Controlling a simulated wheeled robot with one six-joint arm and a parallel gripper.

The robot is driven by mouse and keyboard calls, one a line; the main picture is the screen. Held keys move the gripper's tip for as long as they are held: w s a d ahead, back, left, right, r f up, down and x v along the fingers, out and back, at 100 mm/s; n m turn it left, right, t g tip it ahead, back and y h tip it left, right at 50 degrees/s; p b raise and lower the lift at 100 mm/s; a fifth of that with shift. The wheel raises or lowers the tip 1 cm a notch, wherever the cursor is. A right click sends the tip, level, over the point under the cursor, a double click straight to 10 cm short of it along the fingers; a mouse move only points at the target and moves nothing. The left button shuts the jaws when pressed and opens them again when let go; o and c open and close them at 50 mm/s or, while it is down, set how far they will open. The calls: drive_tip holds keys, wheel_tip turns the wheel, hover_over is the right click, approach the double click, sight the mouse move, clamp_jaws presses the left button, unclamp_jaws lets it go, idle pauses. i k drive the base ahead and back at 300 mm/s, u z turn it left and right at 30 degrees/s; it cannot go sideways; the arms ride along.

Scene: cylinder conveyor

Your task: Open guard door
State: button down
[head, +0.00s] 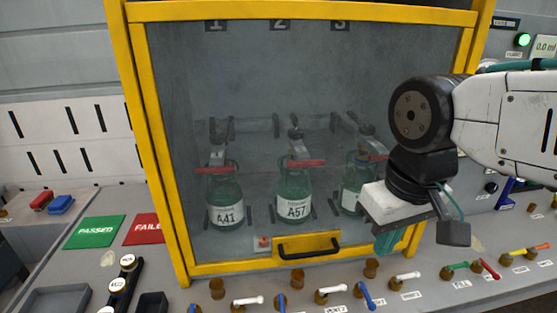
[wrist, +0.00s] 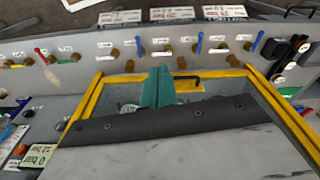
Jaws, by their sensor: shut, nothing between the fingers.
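The guard door (head: 270,80) is a clear panel in a yellow frame and looks closed. Its black handle (head: 309,247) is on a yellow plate at the bottom middle. In the wrist view the handle (wrist: 187,78) shows just right of the fingertips, partly hidden by them. My gripper (head: 386,243) has teal fingers, shut and empty. In the head view it is in front of the door's lower right part, to the right of the handle and apart from it. The shut fingers also show in the wrist view (wrist: 158,88).
Behind the panel stand the green bottles A41 (head: 226,205), A57 (head: 294,196) and a third (head: 352,194), partly hidden by my arm. Valves with coloured levers (head: 367,295) line the bench front. Green (head: 94,232) and red (head: 144,229) pads lie at left.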

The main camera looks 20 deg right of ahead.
sight(305, 248)
drive_tip(key=u, duration=1)
drive_tip(key=k, duration=0.75)
drive_tip(key=z, duration=1.8)
